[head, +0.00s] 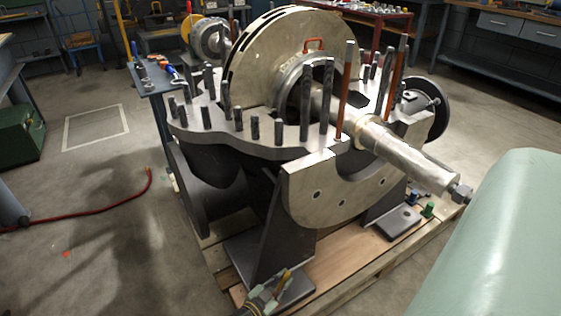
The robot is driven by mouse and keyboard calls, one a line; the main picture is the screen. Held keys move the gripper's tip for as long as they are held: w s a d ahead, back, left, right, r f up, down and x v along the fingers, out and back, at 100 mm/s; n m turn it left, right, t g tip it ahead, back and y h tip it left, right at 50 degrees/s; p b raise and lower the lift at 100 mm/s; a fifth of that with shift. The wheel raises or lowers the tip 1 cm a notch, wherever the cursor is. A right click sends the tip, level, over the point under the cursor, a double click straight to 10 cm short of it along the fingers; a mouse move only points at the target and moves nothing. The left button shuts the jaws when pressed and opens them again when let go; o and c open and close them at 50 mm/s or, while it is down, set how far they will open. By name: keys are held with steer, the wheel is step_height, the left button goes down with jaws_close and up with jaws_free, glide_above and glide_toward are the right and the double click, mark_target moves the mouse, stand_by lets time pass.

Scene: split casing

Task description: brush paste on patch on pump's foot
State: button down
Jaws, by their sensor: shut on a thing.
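The pump's lower casing (302,187) stands open on a wooden pallet, with its impeller and shaft exposed. Its near foot (240,251) is a dark flat plate at the bottom of the picture, below a sloping support. My gripper (272,291) is at the bottom edge, in front of and over the right part of this foot. It is shut on a small brush (284,277), of which a yellow-brown part shows. I cannot tell whether the brush touches the foot. I cannot make out the patch or any paste. Another foot (398,222) shows at the right.
Upright studs (255,125) ring the casing, and the shaft (415,162) sticks out toward the right. Small green pieces (427,210) sit by the right foot. The pallet (350,270) edges the near side. A red hose (110,207) lies on the floor at left.

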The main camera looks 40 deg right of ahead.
steer(key=shift+a, duration=0.1)
steer(key=shift+w+a, duration=0.2)
steer(key=shift+a, duration=0.4)
steer(key=shift+w+a, duration=0.15)
steer(key=shift+a, duration=0.45)
steer(key=shift+r+p, duration=0.1)
steer(key=shift+p, duration=0.2)
steer(key=shift+r+p, duration=2.6)
steer(key=shift+r, duration=0.3)
